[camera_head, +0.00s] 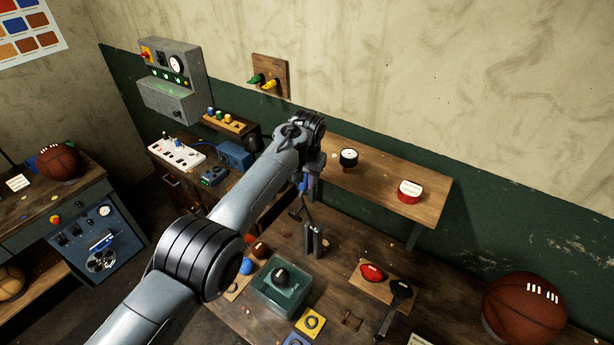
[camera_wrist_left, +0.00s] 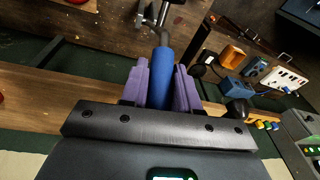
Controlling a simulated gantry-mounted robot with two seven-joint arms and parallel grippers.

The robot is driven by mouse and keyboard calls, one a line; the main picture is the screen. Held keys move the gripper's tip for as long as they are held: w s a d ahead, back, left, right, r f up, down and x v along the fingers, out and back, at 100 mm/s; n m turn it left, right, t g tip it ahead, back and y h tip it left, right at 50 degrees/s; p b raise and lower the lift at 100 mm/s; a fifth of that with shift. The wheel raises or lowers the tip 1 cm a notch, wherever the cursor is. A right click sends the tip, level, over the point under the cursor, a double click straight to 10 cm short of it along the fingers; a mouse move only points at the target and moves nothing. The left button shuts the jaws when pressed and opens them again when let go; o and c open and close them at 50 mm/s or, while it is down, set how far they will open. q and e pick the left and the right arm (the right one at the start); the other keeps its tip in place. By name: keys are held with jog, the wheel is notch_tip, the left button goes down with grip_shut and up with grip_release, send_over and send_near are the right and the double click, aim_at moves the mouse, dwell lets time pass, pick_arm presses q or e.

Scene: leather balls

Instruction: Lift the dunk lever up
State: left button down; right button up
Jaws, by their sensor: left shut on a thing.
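The dunk lever has a blue grip (camera_wrist_left: 162,72) and a dark metal shaft (camera_wrist_left: 164,38) in the left wrist view. My left gripper (camera_wrist_left: 160,88) is shut on the blue grip, with a purple finger on each side of it. In the head view my left gripper (camera_head: 309,184) is above the back of the workbench, just in front of the wall shelf. A little of the blue grip (camera_head: 303,184) shows beside it, and my wrist hides the rest. My right gripper is in neither view.
A wooden wall shelf (camera_head: 425,193) with a gauge (camera_head: 348,157) and a red round device (camera_head: 409,191) is close to my left gripper. A green tray (camera_head: 270,300) and a large leather ball (camera_head: 524,309) stand on the bench. A grey control box (camera_head: 172,80) hangs on the wall.

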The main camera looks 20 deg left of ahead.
pick_arm(q)
jog(key=shift+f, duration=0.15)
jog(key=c, duration=1.1)
grip_release()
jog(key=shift+w, duration=0.1)
jog(key=shift+c, duration=0.2)
jog(key=shift+o, duration=1.1)
jog(key=shift+w+d, duration=0.1)
jog(key=shift+r, duration=0.25)
jog(key=shift+r+p, duration=0.55)
jog(key=shift+s+d+r+p, duration=0.1)
jog(key=shift+s+r+p, duration=0.15)
jog(key=shift+r+p, duration=0.6)
jog(key=r+b, duration=0.1)
jog(key=r, duration=0.1)
jog(key=r+b, duration=0.1)
jog(key=r, duration=0.1)
jog(key=s+r, duration=0.1)
jog(key=r, duration=0.1)
jog(key=shift+d+r+b, duration=0.1)
jog(key=shift+d+b, duration=0.15)
jog(key=shift+b, duration=0.15)
jog(key=shift+s+r, duration=0.1)
jog(key=shift+r, duration=0.6)
